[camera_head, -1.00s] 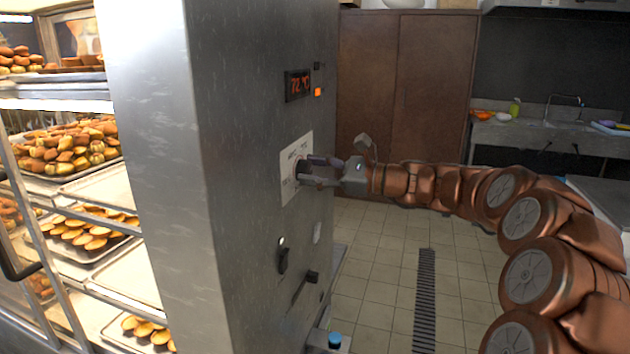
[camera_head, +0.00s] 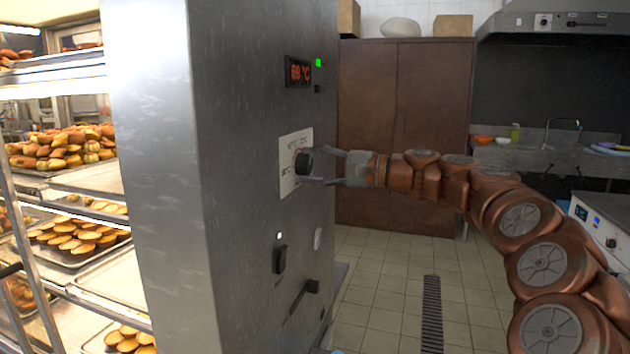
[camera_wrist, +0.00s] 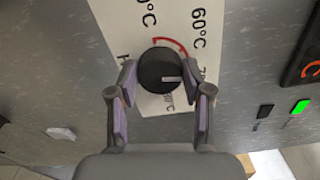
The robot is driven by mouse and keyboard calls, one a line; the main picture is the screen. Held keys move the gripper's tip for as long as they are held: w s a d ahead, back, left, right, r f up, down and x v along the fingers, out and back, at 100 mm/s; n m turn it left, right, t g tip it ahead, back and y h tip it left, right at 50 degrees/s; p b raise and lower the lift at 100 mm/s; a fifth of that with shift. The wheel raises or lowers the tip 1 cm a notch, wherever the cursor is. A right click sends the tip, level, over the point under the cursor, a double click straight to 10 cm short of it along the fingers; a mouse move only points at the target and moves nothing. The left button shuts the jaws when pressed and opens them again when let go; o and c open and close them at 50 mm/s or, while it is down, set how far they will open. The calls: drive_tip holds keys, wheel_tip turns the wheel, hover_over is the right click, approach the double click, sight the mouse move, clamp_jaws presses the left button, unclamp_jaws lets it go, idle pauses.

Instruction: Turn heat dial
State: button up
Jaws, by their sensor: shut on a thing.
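The heat dial (camera_head: 303,161) is a round black knob on a white label plate (camera_head: 290,180) on the steel cabinet's front. In the wrist view the dial (camera_wrist: 161,70) has a pale pointer mark aimed toward the right side of the label, below the printed 60°C. A red arc is printed around its upper edge. My gripper (camera_head: 318,167) reaches in from the right in the head view. Its fingertips (camera_wrist: 160,68) lie on either side of the dial, shut on it. The exact contact at the fingertips is hard to see.
A red display (camera_head: 298,71) reads about 68 or 69 °C, with a lit green lamp (camera_head: 318,62) beside it. A black switch (camera_head: 280,260) and a lever (camera_head: 305,292) stick out below the dial. A bread rack (camera_head: 70,200) stands left. Floor to the right is open.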

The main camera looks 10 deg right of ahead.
drive_tip(key=n+b, duration=0.1)
drive_tip(key=n, duration=0.1)
drive_tip(key=n+b, duration=0.1)
drive_tip(key=b, duration=0.1)
drive_tip(key=shift+a+f+n, duration=0.1)
drive_tip(key=shift+f+n, duration=0.3)
drive_tip(key=shift+n+b, duration=1.9)
drive_tip(key=shift+r, duration=0.1)
drive_tip(key=o, duration=1.1)
drive_tip(key=shift+o, duration=0.2)
drive_tip(key=shift+r, duration=0.1)
drive_tip(key=v, duration=1.2)
